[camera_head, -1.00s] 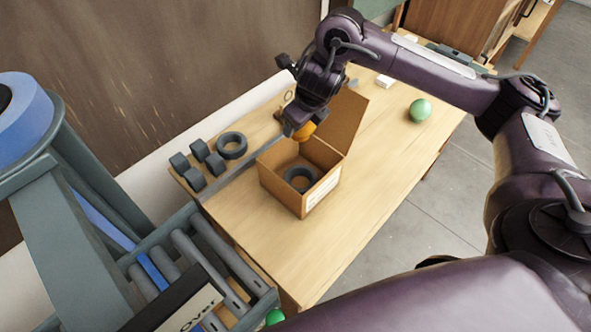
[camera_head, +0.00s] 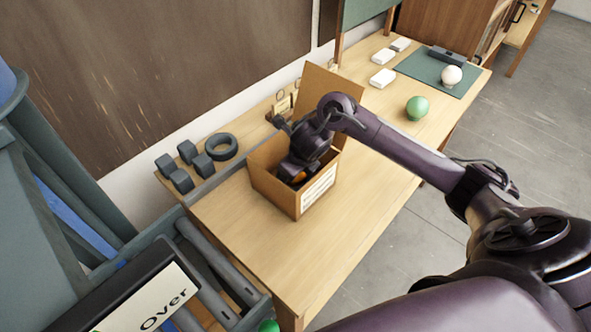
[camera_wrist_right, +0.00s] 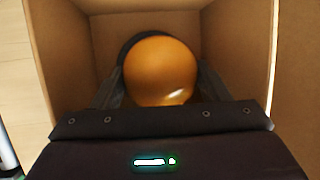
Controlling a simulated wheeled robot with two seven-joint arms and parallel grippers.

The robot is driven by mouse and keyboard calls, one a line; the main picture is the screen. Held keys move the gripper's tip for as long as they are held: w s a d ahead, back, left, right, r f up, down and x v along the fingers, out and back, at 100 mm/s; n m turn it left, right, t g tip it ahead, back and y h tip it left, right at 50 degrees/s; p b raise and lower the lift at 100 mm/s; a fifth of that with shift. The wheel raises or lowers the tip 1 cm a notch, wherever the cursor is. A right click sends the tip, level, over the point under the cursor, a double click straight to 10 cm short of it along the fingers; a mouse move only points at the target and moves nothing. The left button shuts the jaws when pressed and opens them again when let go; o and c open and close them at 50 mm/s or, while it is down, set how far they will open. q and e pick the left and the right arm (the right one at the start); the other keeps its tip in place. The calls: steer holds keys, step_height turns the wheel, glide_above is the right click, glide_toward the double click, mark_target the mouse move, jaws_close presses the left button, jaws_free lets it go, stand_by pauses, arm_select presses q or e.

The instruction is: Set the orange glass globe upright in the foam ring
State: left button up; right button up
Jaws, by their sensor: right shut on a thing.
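The orange glass globe (camera_wrist_right: 160,70) is inside the open cardboard box (camera_head: 277,195), low between the box walls. My right gripper (camera_wrist_right: 160,82) reaches down into the box and is shut on the globe, one finger on each side. The dark foam ring (camera_wrist_right: 127,45) shows as an arc behind and around the globe in the right wrist view. The globe hides most of the ring, and I cannot tell whether it touches it. In the head view only a little orange (camera_head: 299,176) shows under the gripper. My left gripper is not in view.
The box's raised flap (camera_head: 328,90) stands at its back. Another dark ring (camera_head: 221,147) and several dark foam blocks (camera_head: 181,181) lie left of the box. A green globe (camera_head: 417,108) and a white globe (camera_head: 452,76) stand to the right. The table front is clear.

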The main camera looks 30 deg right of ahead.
steer(key=shift+f, duration=0.55)
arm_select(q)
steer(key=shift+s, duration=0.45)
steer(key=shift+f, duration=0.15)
